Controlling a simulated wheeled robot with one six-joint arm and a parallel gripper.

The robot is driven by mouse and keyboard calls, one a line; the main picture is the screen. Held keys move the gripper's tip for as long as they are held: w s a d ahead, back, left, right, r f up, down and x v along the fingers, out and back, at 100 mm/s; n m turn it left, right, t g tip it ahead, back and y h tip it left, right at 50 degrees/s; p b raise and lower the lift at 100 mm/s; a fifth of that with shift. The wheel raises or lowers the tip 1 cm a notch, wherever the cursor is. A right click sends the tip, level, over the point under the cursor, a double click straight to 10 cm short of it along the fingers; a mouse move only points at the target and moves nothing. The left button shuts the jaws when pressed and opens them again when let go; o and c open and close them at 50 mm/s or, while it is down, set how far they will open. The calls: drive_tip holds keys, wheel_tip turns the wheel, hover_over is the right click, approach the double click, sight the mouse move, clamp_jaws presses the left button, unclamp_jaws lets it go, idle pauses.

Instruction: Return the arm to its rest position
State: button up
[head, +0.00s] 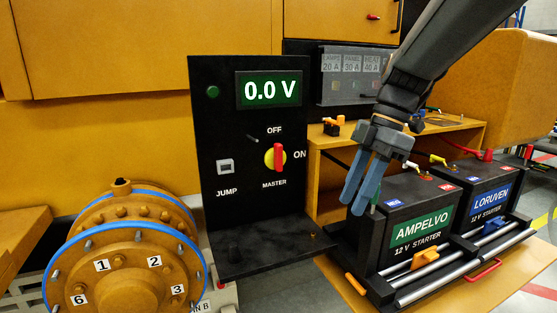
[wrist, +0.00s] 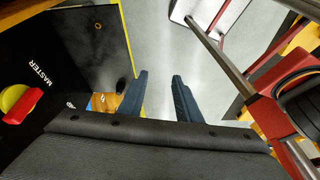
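My gripper (head: 362,184) hangs from my arm in the head view, fingers pointing down, between the black master panel and the AMPELVO battery. In the wrist view my gripper (wrist: 160,84) has its two blue-grey fingers apart, with nothing between them but grey floor behind. In the head view the fingers overlap the left end of the AMPELVO battery (head: 421,229); I cannot tell whether they touch it. My arm reaches in from the upper right.
The black panel (head: 228,140) reads 0.0 V, with a red and yellow master switch (head: 275,157). The LORUVEN battery (head: 489,197) stands on the right in the rail tray (head: 447,279). An orange flanged drum (head: 128,262) stands at lower left. A fuse box (head: 353,75) is behind.

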drive_tip(key=s+d+f+m+t+h+b, duration=0.1)
drive_tip(key=s+f+m+b, duration=0.1)
drive_tip(key=f+m, duration=0.5)
drive_tip(key=s+d+f+m+h+b, duration=0.1)
drive_tip(key=s+f+m+b, duration=0.2)
drive_tip(key=f, duration=0.9)
drive_tip(key=s+d+f+m+t+h+b, duration=0.1)
drive_tip(key=f+m+b, duration=0.3)
drive_tip(key=f+m, duration=0.5)
drive_tip(key=shift+s+d+f+m+t+h, duration=0.3)
drive_tip(key=shift+s+d+m+h, duration=0.15)
drive_tip(key=shift+s+m, duration=0.3)
drive_tip(key=shift+o, duration=0.4)
drive_tip(key=shift+a, duration=0.1)
